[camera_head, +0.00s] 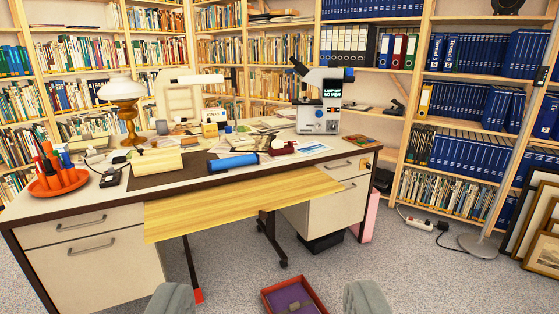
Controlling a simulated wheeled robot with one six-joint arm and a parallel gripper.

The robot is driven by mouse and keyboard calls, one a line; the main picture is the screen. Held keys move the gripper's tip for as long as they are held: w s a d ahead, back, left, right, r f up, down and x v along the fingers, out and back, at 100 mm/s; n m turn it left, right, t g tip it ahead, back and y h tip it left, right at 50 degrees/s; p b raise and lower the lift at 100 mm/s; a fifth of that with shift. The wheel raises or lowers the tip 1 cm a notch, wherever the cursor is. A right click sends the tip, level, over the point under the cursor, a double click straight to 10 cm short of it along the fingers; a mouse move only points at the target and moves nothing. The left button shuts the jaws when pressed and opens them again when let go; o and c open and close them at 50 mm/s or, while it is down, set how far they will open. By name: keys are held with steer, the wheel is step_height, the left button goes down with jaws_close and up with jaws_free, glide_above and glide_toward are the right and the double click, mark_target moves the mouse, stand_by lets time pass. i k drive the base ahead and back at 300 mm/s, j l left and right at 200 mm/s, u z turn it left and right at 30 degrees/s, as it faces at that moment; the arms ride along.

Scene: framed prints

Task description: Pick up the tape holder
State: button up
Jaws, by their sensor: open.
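A small dark red object (280,148), which looks like the tape holder, sits on the desk top right of the middle. It is too small for me to be sure. It rests near papers, to the right of a blue roll (233,162). My gripper (268,301) is open and empty at the bottom of the view, with its two grey fingers wide apart. It is well in front of the desk and far from the dark red object.
The desk (80,203) has a pulled-out wooden board (240,203) along its front. A microscope (322,100), a lamp (123,95) and an orange pen holder (60,180) stand on it. A red tray (268,302) lies low between my fingers. Framed prints (541,215) lean at right.

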mark_target(278, 148)
steer(key=i+l+z, duration=0.85)
steer(key=i+z, duration=0.4)
steer(key=i, duration=0.2)
steer(key=i+z, duration=0.4)
steer(key=i, duration=0.15)
steer(key=i+u, duration=0.4)
steer(key=i, duration=0.15)
steer(key=i+u, duration=0.4)
steer(key=i+l+u, duration=0.4)
steer(key=i, duration=0.2)
steer(key=i+u, duration=0.2)
steer(key=u, duration=0.25)
steer(key=i+u, duration=0.2)
steer(key=u, duration=0.3)
steer(key=i+l+u, duration=0.1)
steer(key=i+u, duration=0.15)
steer(key=u, duration=0.2)
steer(key=i+l+u, duration=0.15)
steer(key=u, duration=0.35)
steer(key=i+l+u, duration=0.2)
steer(key=i+u, duration=0.15)
steer(key=u, duration=0.15)
steer(key=i+l+u, duration=0.3)
steer(key=u, duration=0.15)
